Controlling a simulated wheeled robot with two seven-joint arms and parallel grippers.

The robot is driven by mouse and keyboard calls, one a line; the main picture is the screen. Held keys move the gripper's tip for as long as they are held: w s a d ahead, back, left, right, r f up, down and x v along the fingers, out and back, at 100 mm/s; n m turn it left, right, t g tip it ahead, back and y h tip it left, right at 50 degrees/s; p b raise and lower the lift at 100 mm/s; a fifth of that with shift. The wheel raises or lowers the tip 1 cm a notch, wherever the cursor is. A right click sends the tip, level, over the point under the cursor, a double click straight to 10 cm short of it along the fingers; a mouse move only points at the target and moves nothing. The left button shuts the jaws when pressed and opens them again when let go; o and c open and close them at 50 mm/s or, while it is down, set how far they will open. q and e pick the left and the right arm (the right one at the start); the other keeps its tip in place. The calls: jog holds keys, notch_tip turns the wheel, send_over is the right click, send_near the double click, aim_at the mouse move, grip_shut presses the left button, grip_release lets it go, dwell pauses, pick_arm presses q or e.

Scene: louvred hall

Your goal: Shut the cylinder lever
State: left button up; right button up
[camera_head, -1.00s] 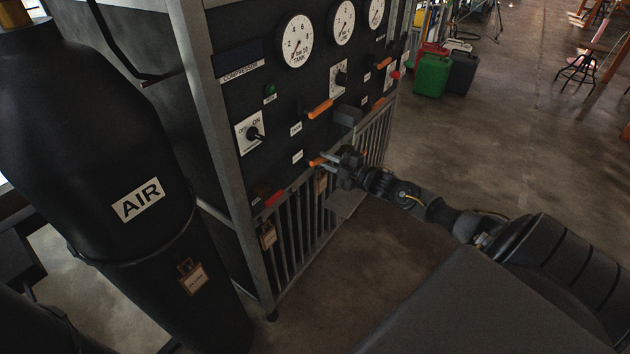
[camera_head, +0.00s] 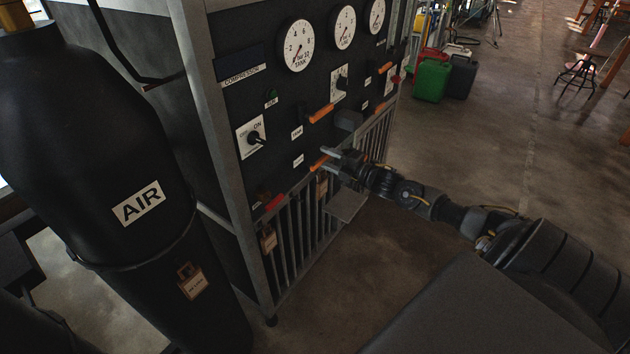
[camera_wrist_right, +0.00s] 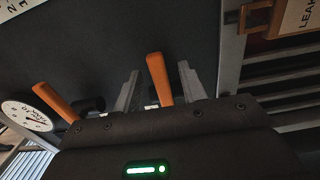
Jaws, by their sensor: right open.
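Orange levers sit on the black panel (camera_head: 228,100). One lower orange lever (camera_head: 318,164) is beside the fingertips of my right gripper (camera_head: 327,160) in the head view. In the right wrist view this lever (camera_wrist_right: 158,76) stands between the two open fingers of the right gripper (camera_wrist_right: 160,90), with a gap to each finger visible. The small label by it is too blurred to read, so I cannot tell for sure that it is the cylinder lever. My left gripper is not in view.
Another orange lever (camera_head: 321,113) is above, with a dark grey block (camera_head: 348,121) beside it. A red handle (camera_head: 275,202) is lower left. Round gauges (camera_head: 298,46) line the top. A black AIR cylinder (camera_head: 95,150) stands at left.

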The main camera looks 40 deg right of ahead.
jog(key=p+v, duration=0.3)
jog(key=v, duration=0.4)
jog(key=shift+p, duration=0.35)
jog(key=v, duration=1)
jog(key=shift+s, duration=0.3)
jog(key=shift+d+f, duration=0.1)
dwell(0.6)
